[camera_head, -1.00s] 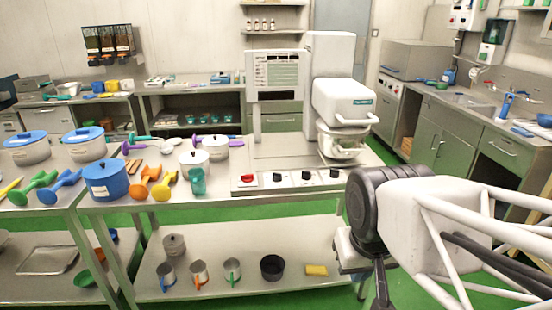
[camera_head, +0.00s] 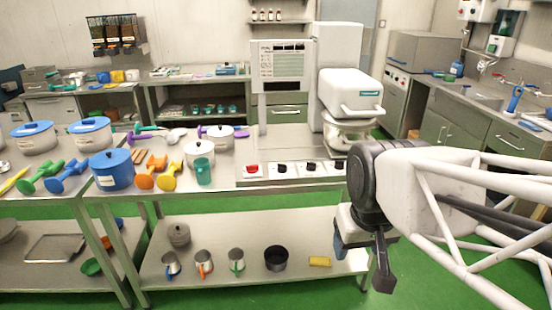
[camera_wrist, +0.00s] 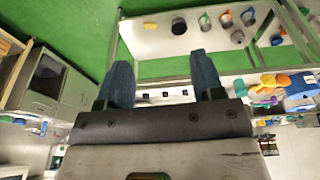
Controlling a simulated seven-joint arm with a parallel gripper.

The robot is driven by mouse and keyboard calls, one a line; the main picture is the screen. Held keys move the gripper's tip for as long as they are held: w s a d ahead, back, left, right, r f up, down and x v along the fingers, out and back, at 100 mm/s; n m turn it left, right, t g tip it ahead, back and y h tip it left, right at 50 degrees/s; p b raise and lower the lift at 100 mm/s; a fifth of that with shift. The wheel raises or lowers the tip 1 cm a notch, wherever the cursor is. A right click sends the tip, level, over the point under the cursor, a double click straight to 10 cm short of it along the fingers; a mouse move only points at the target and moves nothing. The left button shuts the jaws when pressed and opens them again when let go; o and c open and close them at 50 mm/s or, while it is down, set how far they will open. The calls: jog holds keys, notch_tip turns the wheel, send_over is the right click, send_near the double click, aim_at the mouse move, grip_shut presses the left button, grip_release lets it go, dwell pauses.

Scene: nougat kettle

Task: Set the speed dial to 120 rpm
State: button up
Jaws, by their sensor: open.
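The control panel (camera_head: 296,175) runs along the front of the steel table, below the white mixer (camera_head: 350,90). It carries a red button (camera_head: 252,169) at the left and three dark dials: left (camera_head: 282,168), middle (camera_head: 311,167) and right (camera_head: 340,165). Their labels and pointers are too small to read, so I cannot tell which is the speed dial. My gripper is in front of the table, apart from the dials and to the right. In the wrist view my gripper (camera_wrist: 160,75) has its two blue fingers spread with nothing between them; small dark dials (camera_wrist: 165,94) show between them.
A metal bowl (camera_head: 345,131) sits under the mixer head. Pots, a blue pot (camera_head: 110,170), a teal cup (camera_head: 203,171) and coloured tools stand left of the panel. The lower shelf (camera_head: 210,280) holds mugs and a black pot (camera_head: 276,258). Green floor is clear in front.

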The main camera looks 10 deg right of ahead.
jog(key=shift+o, duration=0.2)
jog(key=w+r+n, duration=0.1)
jog(key=w+r, duration=0.1)
jog(key=w, duration=0.5)
jog(key=w+r+n, duration=0.1)
jog(key=w, duration=0.7)
jog(key=shift+w+a+r+n+g, duration=0.25)
jog(key=shift+r+n+g, duration=0.05)
jog(key=shift+r+n, duration=0.1)
jog(key=n+g, duration=0.2)
jog(key=n, duration=0.7)
send_over(284, 165)
jog(key=f, duration=1.7)
jog(key=shift+s+d+f, duration=0.15)
jog(key=shift+s+f, duration=0.05)
jog(key=shift+f, duration=0.05)
jog(key=shift+w+f, duration=0.3)
jog(key=shift+f, duration=3.9)
